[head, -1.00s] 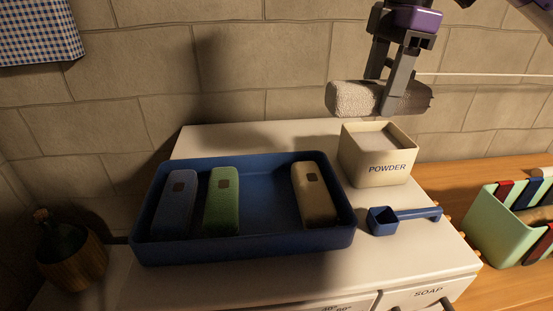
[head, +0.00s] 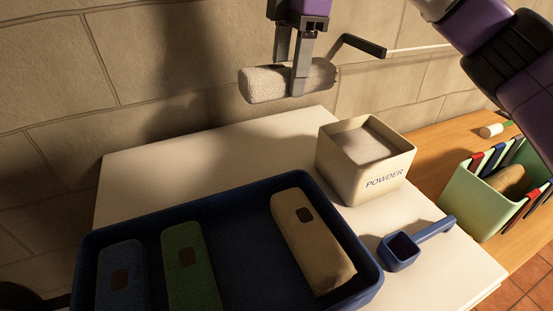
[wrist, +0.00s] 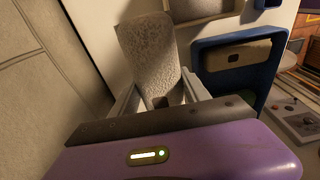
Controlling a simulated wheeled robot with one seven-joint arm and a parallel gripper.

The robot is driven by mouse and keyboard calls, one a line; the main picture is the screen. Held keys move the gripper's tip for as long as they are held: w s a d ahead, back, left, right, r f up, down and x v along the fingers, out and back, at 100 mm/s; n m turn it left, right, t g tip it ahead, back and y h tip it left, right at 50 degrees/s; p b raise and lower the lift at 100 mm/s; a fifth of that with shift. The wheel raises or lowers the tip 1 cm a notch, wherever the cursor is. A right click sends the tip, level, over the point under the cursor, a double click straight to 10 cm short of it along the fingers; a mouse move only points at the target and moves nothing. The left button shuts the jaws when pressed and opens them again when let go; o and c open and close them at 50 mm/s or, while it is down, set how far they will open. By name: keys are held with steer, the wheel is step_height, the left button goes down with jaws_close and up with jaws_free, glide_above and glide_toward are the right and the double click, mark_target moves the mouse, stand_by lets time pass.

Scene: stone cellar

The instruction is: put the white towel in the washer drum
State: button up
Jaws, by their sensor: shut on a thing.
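My gripper (head: 298,75) is shut on the white towel (head: 262,84), a rolled, fluffy whitish bundle. It holds the towel level in the air above the back of the white washer top (head: 225,137), in front of the stone wall. The wrist view shows the towel (wrist: 150,62) between the two fingers (wrist: 165,97), extending away from them. The washer's front and drum are out of view.
A blue tray (head: 88,240) on the washer top holds a blue, a green and a beige rolled towel (head: 310,240). A powder box (head: 340,165) and blue scoop (head: 402,252) stand to its right. A green divided rack (head: 470,200) sits on the wooden counter (head: 432,150).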

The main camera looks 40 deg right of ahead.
mark_target(284, 162)
step_height(284, 162, down, 16)
steer(key=shift+f, duration=0.15)
stand_by(0.4)
steer(key=shift+f, duration=0.1)
steer(key=o, duration=1.4)
